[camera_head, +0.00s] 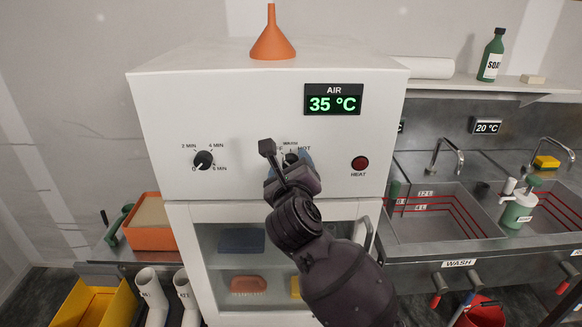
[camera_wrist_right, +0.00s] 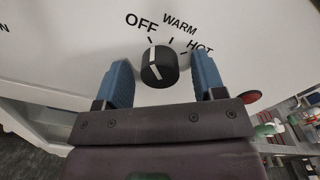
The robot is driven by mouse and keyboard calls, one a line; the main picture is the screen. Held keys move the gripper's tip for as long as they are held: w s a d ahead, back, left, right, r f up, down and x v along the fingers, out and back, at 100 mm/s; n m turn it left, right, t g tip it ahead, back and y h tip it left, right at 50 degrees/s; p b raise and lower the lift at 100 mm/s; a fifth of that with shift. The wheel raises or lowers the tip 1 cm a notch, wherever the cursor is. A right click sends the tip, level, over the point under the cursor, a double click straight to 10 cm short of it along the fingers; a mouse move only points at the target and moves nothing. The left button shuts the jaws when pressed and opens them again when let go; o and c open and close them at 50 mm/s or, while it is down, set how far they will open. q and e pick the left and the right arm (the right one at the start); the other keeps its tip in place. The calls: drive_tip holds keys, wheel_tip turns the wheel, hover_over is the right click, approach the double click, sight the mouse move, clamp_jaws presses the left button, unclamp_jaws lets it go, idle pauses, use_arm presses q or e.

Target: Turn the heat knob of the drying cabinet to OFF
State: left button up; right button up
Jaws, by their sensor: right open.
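The white drying cabinet (camera_head: 240,110) stands ahead with its air display reading 35 °C. Its black heat knob (camera_wrist_right: 159,68) shows in the right wrist view below the OFF, WARM and HOT labels. The white line on the knob points up and slightly left, toward the OFF mark. In the head view the knob is mostly hidden by my right gripper. My right gripper (camera_head: 287,168) is open. In the wrist view its blue fingers (camera_wrist_right: 163,88) stand left and right of the knob, with gaps on both sides. My left gripper is not in view.
A black timer knob (camera_head: 203,160) is left on the panel, and a red HEAT lamp (camera_head: 360,163) is right. An orange funnel (camera_head: 272,38) stands on the cabinet. The glass door (camera_head: 215,270) is below. Sinks (camera_head: 440,212) are at the right.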

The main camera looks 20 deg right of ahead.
drive_tip(key=b+v, duration=0.1)
drive_tip(key=v, duration=0.9)
drive_tip(key=shift+s+b, duration=0.3)
drive_tip(key=shift+s, duration=0.1)
drive_tip(key=shift+a+r, duration=0.1)
